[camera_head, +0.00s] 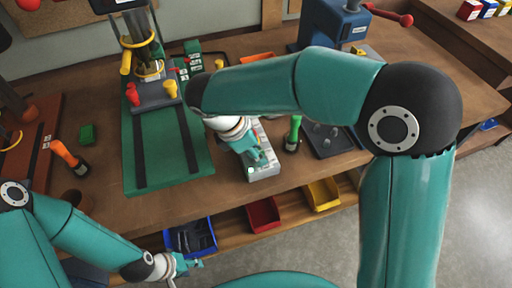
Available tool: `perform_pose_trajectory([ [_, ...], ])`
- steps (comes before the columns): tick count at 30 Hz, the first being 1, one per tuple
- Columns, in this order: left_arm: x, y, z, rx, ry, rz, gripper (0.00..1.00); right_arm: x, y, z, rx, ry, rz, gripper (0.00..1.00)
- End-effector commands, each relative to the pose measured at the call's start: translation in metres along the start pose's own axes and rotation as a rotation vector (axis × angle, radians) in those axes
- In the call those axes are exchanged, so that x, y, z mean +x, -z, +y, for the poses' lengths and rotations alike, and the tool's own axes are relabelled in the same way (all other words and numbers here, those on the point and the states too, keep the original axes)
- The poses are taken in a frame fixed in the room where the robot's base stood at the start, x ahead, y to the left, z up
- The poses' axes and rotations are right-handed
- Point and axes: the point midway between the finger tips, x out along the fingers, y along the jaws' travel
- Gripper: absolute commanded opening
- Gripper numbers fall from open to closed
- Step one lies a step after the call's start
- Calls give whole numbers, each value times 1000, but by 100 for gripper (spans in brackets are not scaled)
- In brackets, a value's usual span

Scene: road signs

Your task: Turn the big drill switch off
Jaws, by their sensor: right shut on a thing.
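A long grey box (264,172) with a pale green knob at its near end lies on the bench; I cannot tell whether it is the big drill switch. My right gripper (256,158) reaches down onto this box and is shut on it, hiding much of its top. A big drill machine (148,62) on a green base (168,160) stands at the back left, with yellow and red knobs. A green block with red and white parts (192,58) is beside it. My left gripper (186,266) is low, in front of the bench; its fingers are too small to judge.
A green-handled tool (294,130) and a dark tray (328,140) are right of the box. A blue vise (335,22) stands at the back. An orange-handled tool (64,154) lies left. Blue (190,222), red (263,215) and yellow (322,194) bins sit below the front edge.

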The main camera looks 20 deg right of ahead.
Motion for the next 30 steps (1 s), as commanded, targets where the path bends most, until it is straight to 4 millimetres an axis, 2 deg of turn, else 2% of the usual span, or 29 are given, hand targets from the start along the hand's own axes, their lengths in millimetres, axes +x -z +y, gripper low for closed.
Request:
perform_pose_trajectory([
  [6, -14, 0, 5, 0, 0, 0, 40, -3, -1, 2, 183, 74, 0, 0],
  [18, -29, 0, 10, 0, 0, 0, 40, -2, -2, 4, 524, 214, 1, 0],
  [30, -36, 0, 13, 0, 0, 0, 40, -1, -3, 5, 736, 299, 3, 0],
])
